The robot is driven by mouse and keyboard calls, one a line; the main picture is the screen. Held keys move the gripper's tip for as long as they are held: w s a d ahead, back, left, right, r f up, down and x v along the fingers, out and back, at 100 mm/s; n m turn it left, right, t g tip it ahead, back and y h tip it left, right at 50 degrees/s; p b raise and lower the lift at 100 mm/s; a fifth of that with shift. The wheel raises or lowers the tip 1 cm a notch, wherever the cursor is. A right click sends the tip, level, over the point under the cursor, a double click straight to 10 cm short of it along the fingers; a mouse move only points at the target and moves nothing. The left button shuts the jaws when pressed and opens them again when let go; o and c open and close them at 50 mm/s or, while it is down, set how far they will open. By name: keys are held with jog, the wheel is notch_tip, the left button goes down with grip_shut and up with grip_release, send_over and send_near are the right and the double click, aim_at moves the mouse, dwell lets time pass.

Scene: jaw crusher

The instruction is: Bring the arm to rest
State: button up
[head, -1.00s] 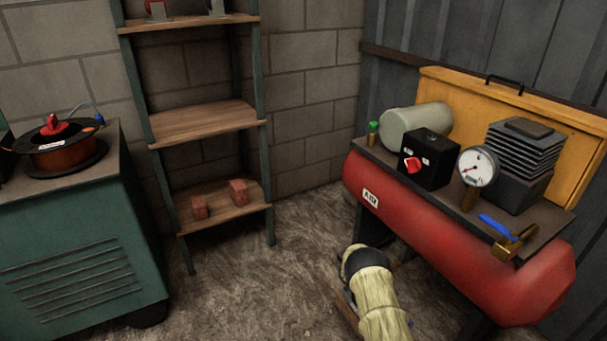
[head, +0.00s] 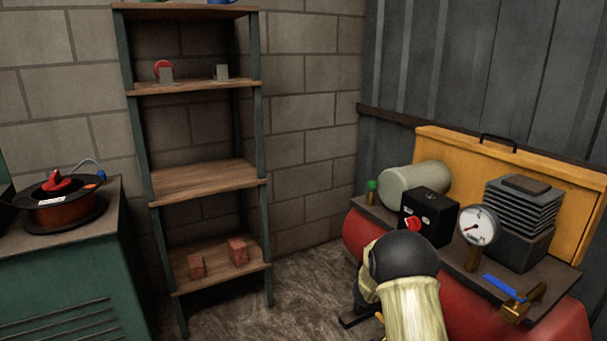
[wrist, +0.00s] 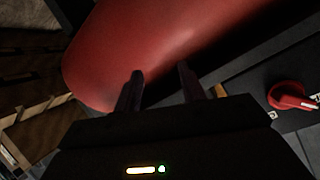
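My arm (head: 405,285), with a pale cover and a dark joint, rises from the bottom of the head view in front of the red compressor tank (head: 565,325). My gripper (wrist: 160,80) shows in the wrist view with its two dark fingers apart and nothing visible between them. The red tank surface (wrist: 165,40) lies beyond the fingers; I see no clear contact. In the head view the arm hides most of the gripper and part of the tank.
On the compressor top stand a black box with a red knob (head: 412,225), a gauge (head: 477,226), a finned block (head: 520,205) and a blue-handled valve (head: 510,290). A shelf rack (head: 205,180) and a green cabinet (head: 60,270) stand left. Some floor (head: 310,270) between is clear.

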jog(key=s+a+r+n+t+y, duration=0.25)
jog(key=s+a+n+y, duration=0.2)
jog(key=a, duration=0.25)
jog(key=s+a+r+n+t+y, duration=0.1)
jog(key=s+a+r+n+y, duration=0.35)
jog(key=a+n, duration=0.2)
jog(key=s+a+n+g+y, duration=0.3)
jog(key=s+n+g, duration=0.4)
jog(key=s, duration=1.5)
notch_tip(320, 180, up, 37)
jog(key=p, duration=3.7)
jog(key=shift+a+p, duration=0.2)
jog(key=shift+p, duration=0.15)
jog(key=shift+f+t, duration=0.15)
jog(key=shift+t, duration=0.1)
